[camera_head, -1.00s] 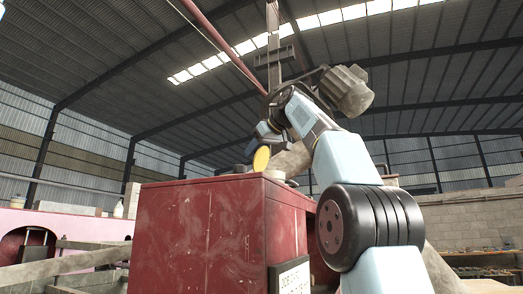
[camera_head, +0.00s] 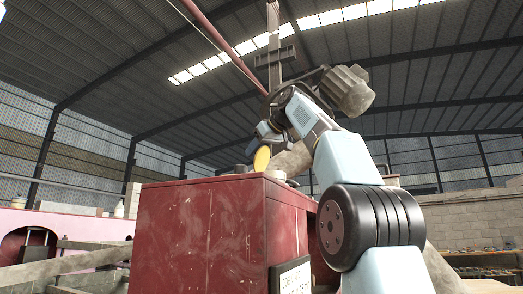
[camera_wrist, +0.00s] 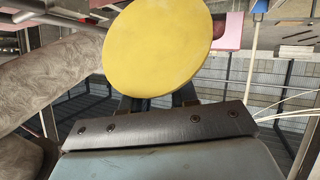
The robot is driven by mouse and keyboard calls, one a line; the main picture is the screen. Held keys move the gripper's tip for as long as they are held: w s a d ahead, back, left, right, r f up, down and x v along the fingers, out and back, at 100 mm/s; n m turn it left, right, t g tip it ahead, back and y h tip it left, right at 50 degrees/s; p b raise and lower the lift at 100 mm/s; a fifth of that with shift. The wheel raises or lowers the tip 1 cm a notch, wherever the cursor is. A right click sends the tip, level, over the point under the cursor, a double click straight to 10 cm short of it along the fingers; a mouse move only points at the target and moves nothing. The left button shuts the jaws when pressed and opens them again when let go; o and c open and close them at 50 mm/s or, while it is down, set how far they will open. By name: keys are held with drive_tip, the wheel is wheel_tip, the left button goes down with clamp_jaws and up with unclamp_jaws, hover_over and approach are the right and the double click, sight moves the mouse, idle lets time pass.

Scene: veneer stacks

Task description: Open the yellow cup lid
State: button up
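The yellow lid (camera_head: 262,158) is a round flat disc, held tilted on edge at the end of my arm, above the top of the red cabinet. In the wrist view the lid (camera_wrist: 157,42) fills the upper middle and hides my fingertips. Two dark finger parts of my gripper (camera_wrist: 158,102) show just below the lid's edge, and the gripper appears closed on the lid. In the head view my gripper (camera_head: 264,136) is small and partly behind the lid. A small pale round thing (camera_head: 275,174) sits on the cabinet top below the lid; I cannot tell if it is the cup.
The red cabinet (camera_head: 205,225) stands in front of me, with a sign (camera_head: 290,277) at its lower right. Another small thing (camera_head: 240,169) is on its top, left of the lid. A pink machine (camera_head: 60,225) is at the left. A block wall (camera_head: 470,218) is at the right.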

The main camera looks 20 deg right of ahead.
drive_tip(key=shift+o, duration=0.8)
drive_tip(key=shift+w+a+f, duration=0.4)
drive_tip(key=shift+a+f, duration=0.2)
drive_tip(key=shift+a, duration=0.2)
drive_tip(key=shift+o, duration=0.6)
drive_tip(key=shift+w+d+g, duration=0.1)
drive_tip(key=shift+w+g, duration=0.05)
drive_tip(key=shift+g, duration=0.15)
drive_tip(key=v, duration=1.4)
drive_tip(key=shift+f, duration=0.15)
drive_tip(key=shift+d, duration=0.1)
